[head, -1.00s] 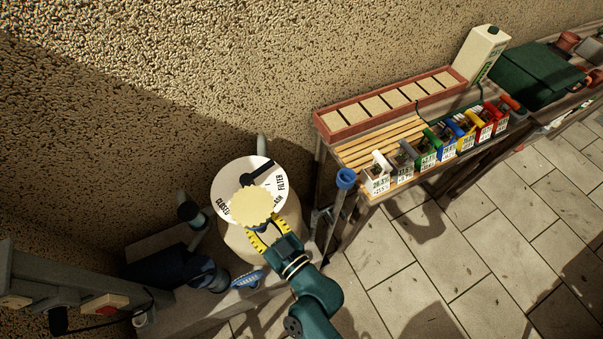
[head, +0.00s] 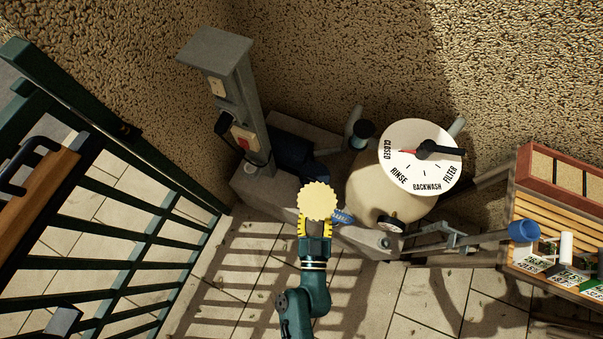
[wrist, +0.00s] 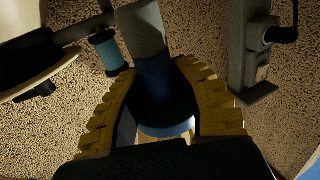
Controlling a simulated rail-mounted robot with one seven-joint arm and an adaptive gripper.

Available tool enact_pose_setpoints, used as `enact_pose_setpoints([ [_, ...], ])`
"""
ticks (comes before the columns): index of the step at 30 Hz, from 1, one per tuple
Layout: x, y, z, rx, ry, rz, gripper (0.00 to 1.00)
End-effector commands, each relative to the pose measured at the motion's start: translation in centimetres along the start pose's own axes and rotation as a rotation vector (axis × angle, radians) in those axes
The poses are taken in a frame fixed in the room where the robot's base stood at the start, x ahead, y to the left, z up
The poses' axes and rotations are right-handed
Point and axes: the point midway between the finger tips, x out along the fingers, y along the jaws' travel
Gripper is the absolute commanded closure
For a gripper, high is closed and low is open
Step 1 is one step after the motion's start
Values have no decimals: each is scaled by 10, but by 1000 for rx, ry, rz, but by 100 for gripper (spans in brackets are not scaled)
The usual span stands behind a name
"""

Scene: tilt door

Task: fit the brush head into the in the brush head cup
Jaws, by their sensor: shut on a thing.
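A pale yellow disc with a scalloped edge (head: 318,201), seemingly the brush head, sits at the tip of my gripper (head: 316,228) in the head view. In the wrist view my yellow-padded fingers (wrist: 165,115) are closed around a cylinder with a grey upper part and a dark blue lower part (wrist: 152,75). The disc's far side is hidden. A blue cup-like piece (head: 523,231) sits at the end of a grey metal bar at the right, well apart from my gripper. I cannot tell surely whether it is the brush head cup.
A beige tank with a white dial (head: 420,160) stands right of my gripper. A blue object (head: 343,217) lies close beside the disc. A grey post (head: 232,90) stands behind. A green gate (head: 110,190) bounds the left; a bench (head: 560,245) stands right. Front paving is clear.

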Motion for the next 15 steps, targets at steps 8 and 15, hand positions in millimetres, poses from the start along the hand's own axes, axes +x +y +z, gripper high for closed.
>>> enact_pose_setpoints([
  [8, -11, 61, 94, -2, -2, 133, 100],
  [15, -38, 133, 201, -1, 0, 304, 100],
])
